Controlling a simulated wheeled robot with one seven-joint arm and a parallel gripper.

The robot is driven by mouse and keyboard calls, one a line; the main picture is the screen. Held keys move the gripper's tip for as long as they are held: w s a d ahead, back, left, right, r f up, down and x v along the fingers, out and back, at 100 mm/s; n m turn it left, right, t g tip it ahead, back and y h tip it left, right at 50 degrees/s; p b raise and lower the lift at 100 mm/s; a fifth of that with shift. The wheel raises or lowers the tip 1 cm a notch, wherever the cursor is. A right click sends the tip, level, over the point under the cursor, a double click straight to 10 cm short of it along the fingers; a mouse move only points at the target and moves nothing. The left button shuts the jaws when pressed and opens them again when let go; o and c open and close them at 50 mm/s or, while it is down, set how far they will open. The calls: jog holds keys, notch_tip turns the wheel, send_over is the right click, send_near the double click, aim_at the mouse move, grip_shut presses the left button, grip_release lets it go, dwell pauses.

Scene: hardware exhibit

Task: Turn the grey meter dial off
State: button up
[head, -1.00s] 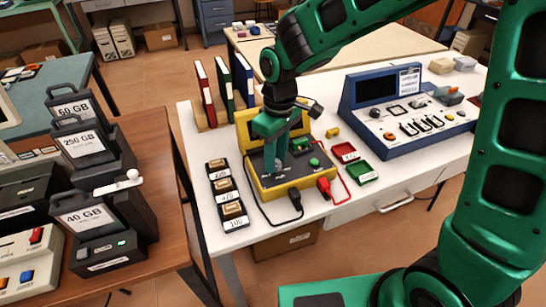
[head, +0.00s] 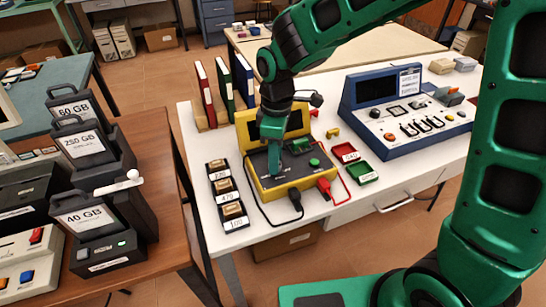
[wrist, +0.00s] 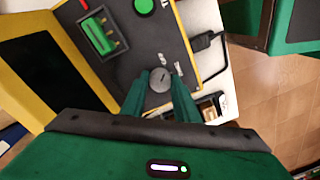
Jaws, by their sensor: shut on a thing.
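The yellow meter (head: 284,187) stands open on the white table, its dark screen in the raised lid and its dark panel facing up. The grey dial (wrist: 160,77) shows in the wrist view as a round knob with small pale marks on the panel beside it. Its setting is too small to read. My gripper (wrist: 160,88) reaches down to the panel, one green finger on each side of the dial, shut on it. In the head view my gripper (head: 274,173) hides the dial. A green button (head: 314,162) sits on the panel's right.
Black and red leads plug into the meter's front. Labelled component trays (head: 229,191) lie to its left, with red and green trays (head: 363,172) to its right. A blue console (head: 405,110) stands further right. Binders (head: 223,91) stand behind.

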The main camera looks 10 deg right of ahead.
jog(key=shift+a, duration=0.1)
jog(key=o, duration=1.1)
jog(key=shift+c, duration=0.2)
jog(key=shift+r, duration=0.3)
notch_tip(320, 180, up, 10)
jog(key=shift+w, duration=0.35)
jog(key=shift+r, duration=0.1)
